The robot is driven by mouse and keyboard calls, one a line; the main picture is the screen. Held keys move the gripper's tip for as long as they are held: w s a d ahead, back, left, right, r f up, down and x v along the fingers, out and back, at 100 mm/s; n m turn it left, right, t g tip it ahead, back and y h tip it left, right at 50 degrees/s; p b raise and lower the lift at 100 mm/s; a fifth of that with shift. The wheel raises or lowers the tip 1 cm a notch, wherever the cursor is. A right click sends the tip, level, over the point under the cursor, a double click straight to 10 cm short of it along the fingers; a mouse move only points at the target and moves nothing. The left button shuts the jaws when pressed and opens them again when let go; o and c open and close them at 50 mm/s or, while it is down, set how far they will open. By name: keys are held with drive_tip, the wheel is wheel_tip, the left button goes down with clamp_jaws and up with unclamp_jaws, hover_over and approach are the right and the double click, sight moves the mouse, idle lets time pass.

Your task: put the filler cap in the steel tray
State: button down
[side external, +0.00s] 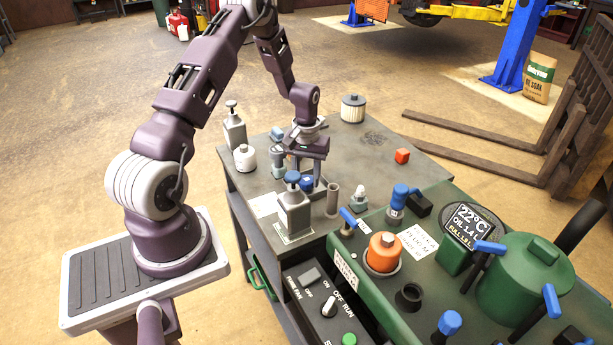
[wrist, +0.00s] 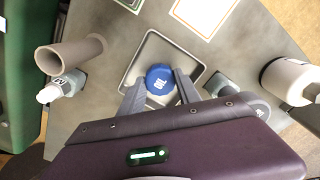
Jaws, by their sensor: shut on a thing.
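The blue filler cap (wrist: 158,76) has white lettering on top and sits between the fingertips of my gripper (wrist: 160,88). In the side view the cap (side external: 306,183) is low under my gripper (side external: 305,165), partly behind a grey block with a blue knob. The steel tray (wrist: 140,59) is a shallow square with a pale rim, directly below the cap in the wrist view. The cap lies within the tray's outline there. I cannot tell whether it touches the tray floor. In the side view the tray is mostly hidden.
The grey block with the blue knob (side external: 295,212) and an upright tube (side external: 333,200) stand close to my gripper. A white canister (side external: 245,160) is left of it.

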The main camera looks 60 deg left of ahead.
drive_tip(key=shift+f, duration=0.1)
drive_tip(key=c, duration=0.9)
unclamp_jaws()
drive_tip(key=shift+o, duration=0.2)
